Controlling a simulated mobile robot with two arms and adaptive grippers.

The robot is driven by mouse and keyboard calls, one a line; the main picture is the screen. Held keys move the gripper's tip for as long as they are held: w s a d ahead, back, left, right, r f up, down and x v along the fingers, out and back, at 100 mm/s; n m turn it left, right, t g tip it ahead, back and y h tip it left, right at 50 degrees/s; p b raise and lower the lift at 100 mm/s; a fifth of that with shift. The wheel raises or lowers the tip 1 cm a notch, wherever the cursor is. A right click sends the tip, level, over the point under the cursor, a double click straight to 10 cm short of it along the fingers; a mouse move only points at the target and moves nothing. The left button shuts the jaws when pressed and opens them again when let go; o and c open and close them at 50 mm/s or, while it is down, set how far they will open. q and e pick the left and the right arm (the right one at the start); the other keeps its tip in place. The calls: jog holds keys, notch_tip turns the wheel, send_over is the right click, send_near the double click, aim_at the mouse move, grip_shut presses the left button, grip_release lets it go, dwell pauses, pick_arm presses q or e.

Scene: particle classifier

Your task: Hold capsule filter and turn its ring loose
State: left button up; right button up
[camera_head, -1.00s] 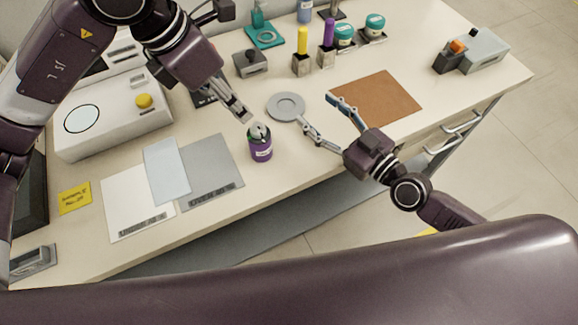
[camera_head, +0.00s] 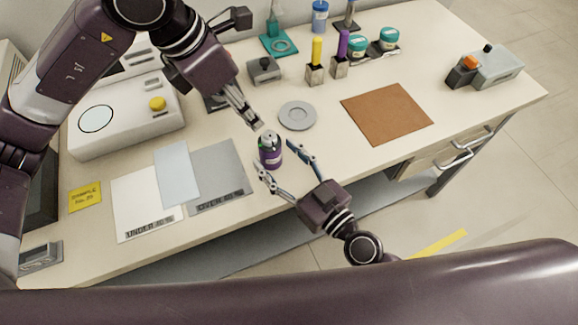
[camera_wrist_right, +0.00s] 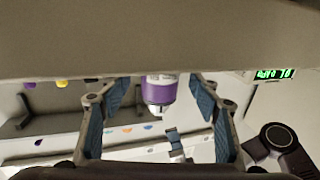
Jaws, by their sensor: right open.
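The capsule filter (camera_head: 270,156) is a small purple canister with a pale label and a grey-and-green top. It stands upright near the front of the bench. It also shows in the right wrist view (camera_wrist_right: 160,92), between the two blue-padded fingers. My right gripper (camera_head: 275,157) is wide open, its fingertips on either side of the canister with gaps. My left gripper (camera_head: 257,127) points down just above and left of the canister's top. Its fingers look close together, and I cannot tell whether they are shut. The ring's details are too small to make out.
A grey round dish (camera_head: 297,116) lies just behind the canister. The grey "over" sheet (camera_head: 218,170) lies left of it. A brown mat (camera_head: 387,113) lies to the right. A white instrument (camera_head: 130,118) stands at left. The bench's front edge is close.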

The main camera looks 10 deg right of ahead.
jog(key=shift+w+a, duration=0.35)
jog(key=shift+w, duration=0.25)
grip_shut()
dwell(0.6)
dwell(0.4)
